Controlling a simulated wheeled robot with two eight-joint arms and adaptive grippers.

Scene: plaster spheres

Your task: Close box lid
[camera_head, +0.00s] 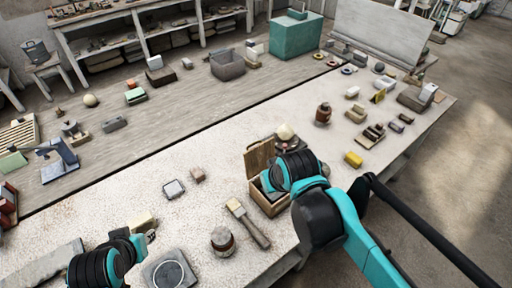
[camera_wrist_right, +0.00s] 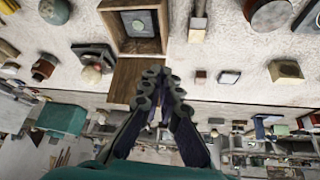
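A wooden box (camera_head: 256,195) stands on the pale table with its lid (camera_head: 259,156) open, raised at the box's far side. In the right wrist view the box (camera_wrist_right: 108,22) shows a grey-green item inside, and the brown lid (camera_wrist_right: 122,82) extends from its edge. My right gripper (camera_wrist_right: 160,78) has its dark fingertips together with nothing visible between them. The fingers overlap the lid in that view; I cannot tell whether they touch it. In the head view my right wrist hides part of the box. My left gripper (camera_head: 146,236) is at the lower left, its fingers too small to judge.
A brush (camera_head: 247,223) and a round jar (camera_head: 222,241) lie close left of the box. A pale sphere (camera_head: 285,132) on a dark base stands just behind the lid. A yellow block (camera_head: 353,159) is to the right.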

